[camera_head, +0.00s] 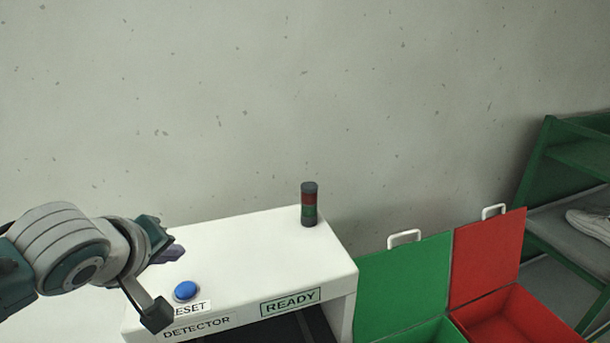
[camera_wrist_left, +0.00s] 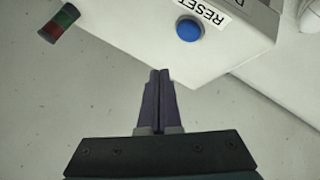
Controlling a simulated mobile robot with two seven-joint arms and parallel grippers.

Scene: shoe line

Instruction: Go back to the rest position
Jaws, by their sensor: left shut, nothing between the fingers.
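My left gripper (camera_head: 172,254) comes in from the left over the left end of the white detector box (camera_head: 245,250). In the left wrist view its purple fingers (camera_wrist_left: 157,100) are shut together with nothing between them. The blue reset button (camera_head: 186,291) is on top of the box, just below and right of the gripper in the head view. In the left wrist view the button (camera_wrist_left: 189,29) lies beyond the fingertips, apart from them. My right gripper is not in view.
A signal tower (camera_head: 309,204) with red and green bands stands on the box's back right. A green bin (camera_head: 405,285) and a red bin (camera_head: 488,260), lids raised, stand right of the box. A green shelf (camera_head: 560,165) holds a light shoe (camera_head: 590,224). The wall behind is bare.

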